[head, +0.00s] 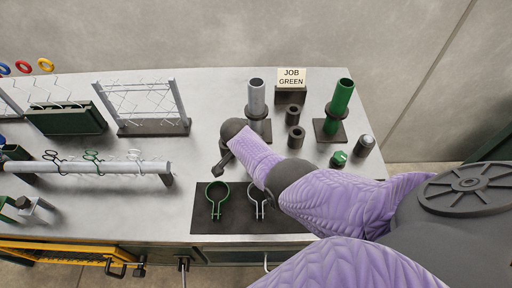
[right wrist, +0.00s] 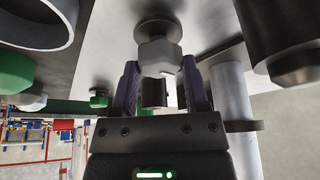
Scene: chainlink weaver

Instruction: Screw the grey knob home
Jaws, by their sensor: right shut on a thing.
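In the right wrist view a light grey, faceted knob (right wrist: 160,54) sits between the two purple fingers of my right gripper (right wrist: 160,80). The fingers are shut on its sides. A dark round disc (right wrist: 157,24) lies just beyond the knob; I cannot tell whether they touch or how far the knob is screwed in. A short dark cylinder (right wrist: 153,93) shows on the near side of the knob. In the head view my purple right arm reaches in from the right and hides the fingers and knob. My left gripper is not in view.
A grey post (head: 257,98) and a green post (head: 341,98) stand at the back beside a "JOB GREEN" sign (head: 291,78). A green knob (head: 338,159) stands at the right. A green ring clamp (head: 217,190) lies on the dark mat (head: 232,226). Wire racks fill the left.

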